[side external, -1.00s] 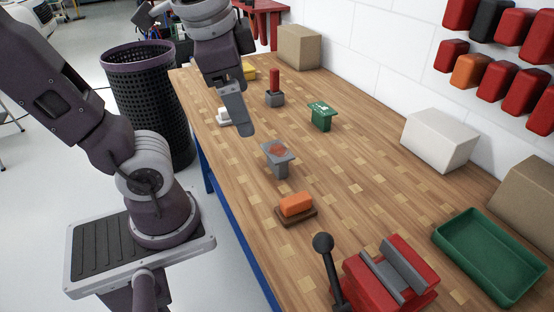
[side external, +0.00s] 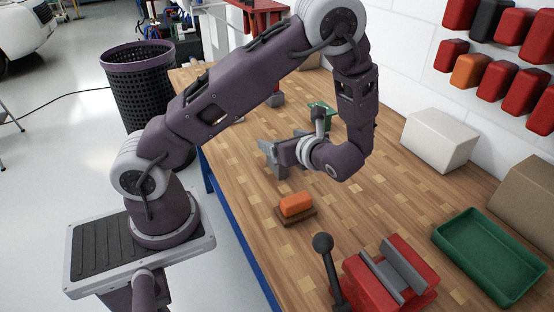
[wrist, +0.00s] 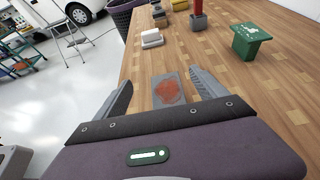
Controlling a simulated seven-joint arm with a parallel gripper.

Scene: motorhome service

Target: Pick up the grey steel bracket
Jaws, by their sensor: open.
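The grey steel bracket (wrist: 181,78) has a flat top plate with a rusty orange-brown patch. In the wrist view the plate lies between the two open fingers of my gripper (wrist: 160,78), with a gap on each side. In the side external view the bracket (side external: 279,172) stands on the workbench, and its upper part is mostly hidden by my gripper (side external: 276,150). My gripper reaches it from the right side at about plate height. I cannot tell whether a finger touches it.
On the wooden bench (side external: 235,190) an orange block on a brown base (side external: 297,206) sits nearer the camera. A red vise (side external: 390,275) and green tray (side external: 490,255) are at the front right.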

